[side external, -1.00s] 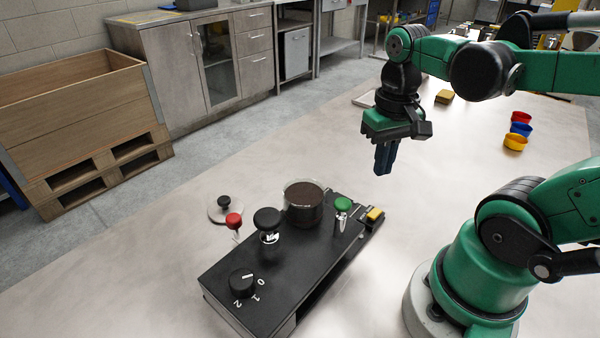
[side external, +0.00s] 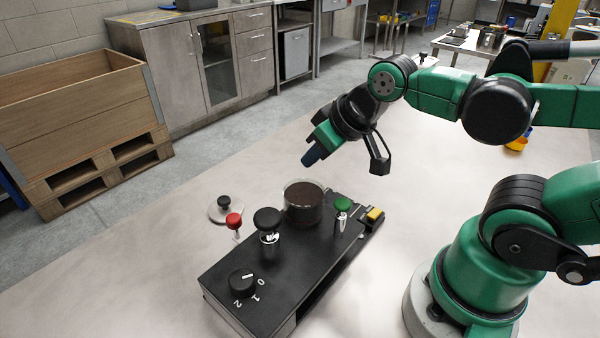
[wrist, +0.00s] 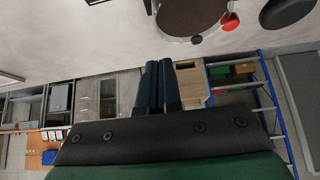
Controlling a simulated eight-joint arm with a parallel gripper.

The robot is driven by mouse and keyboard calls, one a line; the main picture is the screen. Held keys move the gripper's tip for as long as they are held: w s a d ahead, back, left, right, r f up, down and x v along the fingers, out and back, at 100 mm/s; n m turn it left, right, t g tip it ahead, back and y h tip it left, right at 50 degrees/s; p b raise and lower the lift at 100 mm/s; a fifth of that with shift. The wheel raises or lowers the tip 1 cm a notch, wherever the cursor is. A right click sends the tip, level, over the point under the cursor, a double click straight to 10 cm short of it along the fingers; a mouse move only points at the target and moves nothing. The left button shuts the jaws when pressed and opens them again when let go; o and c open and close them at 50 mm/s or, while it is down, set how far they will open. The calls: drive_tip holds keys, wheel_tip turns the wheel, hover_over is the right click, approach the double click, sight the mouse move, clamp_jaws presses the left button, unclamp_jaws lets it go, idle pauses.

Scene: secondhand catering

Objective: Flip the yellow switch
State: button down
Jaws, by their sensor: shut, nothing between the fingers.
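The yellow switch (side external: 375,215) sits at the far right end of the black control box (side external: 262,282), beside the green knob (side external: 343,204). My gripper (side external: 309,159) is above and behind the box, tilted, with its fingers pointing down to the left over the glass pot. It is shut and empty, and apart from the switch. In the wrist view the two dark blue fingers (wrist: 158,86) lie together. The yellow switch is not seen in the wrist view.
The glass pot with dark contents (side external: 303,203) stands on the box below my gripper. Yellow and blue bowls (side external: 517,143) are partly hidden by my arm.

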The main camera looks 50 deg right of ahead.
sight(372, 214)
drive_tip(key=s+d+r+g+y, duration=0.2)
drive_tip(key=s+d+r+g, duration=0.1)
drive_tip(key=s+d+g, duration=0.4)
drive_tip(key=s+d, duration=0.1)
drive_tip(key=d, duration=0.2)
drive_tip(key=shift+r, duration=0.3)
drive_tip(key=shift+w, duration=0.1)
drive_tip(key=a+f, duration=0.1)
drive_tip(key=f, duration=0.3)
drive_tip(key=a+f, duration=0.1)
drive_tip(key=f, duration=0.8)
drive_tip(key=shift+a+f, duration=0.35)
drive_tip(key=shift+a, duration=0.05)
